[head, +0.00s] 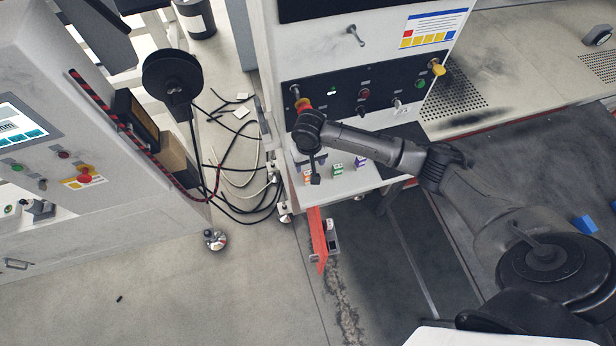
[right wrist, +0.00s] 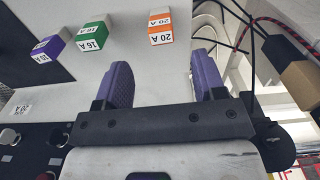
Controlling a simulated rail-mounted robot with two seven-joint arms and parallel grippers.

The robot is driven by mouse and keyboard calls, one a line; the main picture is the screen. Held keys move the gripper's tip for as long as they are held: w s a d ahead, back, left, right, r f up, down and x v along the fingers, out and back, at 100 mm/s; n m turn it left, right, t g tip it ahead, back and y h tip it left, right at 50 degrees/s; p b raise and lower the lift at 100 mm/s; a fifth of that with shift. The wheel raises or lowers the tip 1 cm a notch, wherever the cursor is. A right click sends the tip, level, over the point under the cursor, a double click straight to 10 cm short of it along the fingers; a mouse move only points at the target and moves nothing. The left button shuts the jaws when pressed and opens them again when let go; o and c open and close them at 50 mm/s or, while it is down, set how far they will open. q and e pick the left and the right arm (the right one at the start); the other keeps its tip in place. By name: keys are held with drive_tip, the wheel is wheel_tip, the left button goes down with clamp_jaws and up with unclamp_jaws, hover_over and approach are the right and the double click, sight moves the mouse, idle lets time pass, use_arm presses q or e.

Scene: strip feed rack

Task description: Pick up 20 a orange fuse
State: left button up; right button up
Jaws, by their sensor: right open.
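The orange fuse (head: 307,178) stands on the white shelf of the control cabinet, at the left end of a row of fuses. In the right wrist view the orange fuse (right wrist: 160,28) shows its white label reading 20 A. My right gripper (head: 316,178) is over the shelf close to the orange fuse. In the right wrist view its two purple fingers (right wrist: 162,62) are apart and empty, with the fuse beyond the tips, roughly in line with the gap. My left gripper is in neither view.
A green 16 A fuse (right wrist: 91,36) and a purple fuse (right wrist: 48,48) stand beside the orange one. The cabinet panel (head: 345,92) with knobs rises behind the shelf (head: 350,184). Loose cables (head: 235,165) lie on the floor to the left. A red bracket (head: 317,240) hangs below the shelf.

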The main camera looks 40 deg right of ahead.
sight(308, 173)
drive_tip(key=shift+w+f, duration=0.15)
drive_tip(key=shift+f, duration=4.45)
drive_tip(key=shift+c, duration=0.5)
drive_tip(key=c, duration=0.9)
